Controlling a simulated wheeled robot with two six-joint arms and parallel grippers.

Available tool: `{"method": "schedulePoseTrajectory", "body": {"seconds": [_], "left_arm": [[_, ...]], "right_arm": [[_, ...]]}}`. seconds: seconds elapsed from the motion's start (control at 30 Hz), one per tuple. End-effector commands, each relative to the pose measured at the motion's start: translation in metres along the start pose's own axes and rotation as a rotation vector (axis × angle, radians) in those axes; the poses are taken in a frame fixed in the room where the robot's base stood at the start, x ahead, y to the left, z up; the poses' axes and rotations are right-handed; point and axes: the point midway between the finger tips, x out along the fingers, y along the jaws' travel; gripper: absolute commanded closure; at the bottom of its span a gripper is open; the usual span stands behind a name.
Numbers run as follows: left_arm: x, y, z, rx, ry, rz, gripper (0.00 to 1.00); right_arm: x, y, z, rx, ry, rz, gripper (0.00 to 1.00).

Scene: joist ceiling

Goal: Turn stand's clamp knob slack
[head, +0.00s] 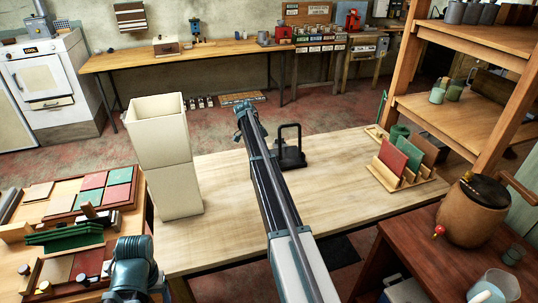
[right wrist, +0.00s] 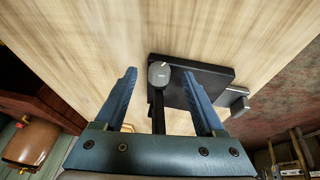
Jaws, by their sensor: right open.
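A black stand (head: 290,155) with a flat base and an upright frame is on the pale wooden table, just right of my right arm's far end. In the right wrist view its dark base (right wrist: 212,72) lies beyond my right gripper (right wrist: 159,74), whose two blue fingers are apart with nothing gripped. A rounded grey knob (right wrist: 159,73) shows between the fingertips, at the end of a black bar. I cannot tell whether a finger touches it. A grey block (right wrist: 236,103) sits at the base's right edge. My left gripper's jaws do not show.
A tall cream bin (head: 162,150) stands on the pale table (head: 240,235), left of my right arm. A wooden rack (head: 405,176) with coloured boards is at the table's right. A barrel-like pot (head: 470,212) stands on a red-brown table. Bare tabletop lies between stand and rack.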

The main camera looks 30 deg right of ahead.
Motion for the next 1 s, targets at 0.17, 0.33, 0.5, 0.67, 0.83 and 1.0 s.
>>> {"method": "schedulePoseTrajectory", "body": {"seconds": [0.17, 0.33, 0.5, 0.67, 0.83, 1.0], "left_arm": [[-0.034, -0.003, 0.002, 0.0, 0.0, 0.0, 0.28], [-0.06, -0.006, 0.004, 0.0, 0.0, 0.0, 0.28], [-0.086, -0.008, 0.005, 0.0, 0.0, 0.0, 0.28], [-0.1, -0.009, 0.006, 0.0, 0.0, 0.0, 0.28], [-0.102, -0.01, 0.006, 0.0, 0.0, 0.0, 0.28], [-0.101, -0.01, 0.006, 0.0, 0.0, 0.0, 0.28]], "right_arm": [[-0.036, 0.001, -0.002, -0.001, 0.0, 0.0, 0.28], [-0.065, 0.001, -0.003, 0.0, 0.0, 0.001, 0.28], [-0.093, 0.001, -0.002, -0.001, 0.0, 0.001, 0.28], [-0.109, 0.0, -0.001, 0.0, 0.0, 0.001, 0.28], [-0.112, 0.0, 0.0, 0.0, 0.0, 0.001, 0.28], [-0.111, 0.0, 0.001, 0.0, 0.0, 0.001, 0.28]]}}
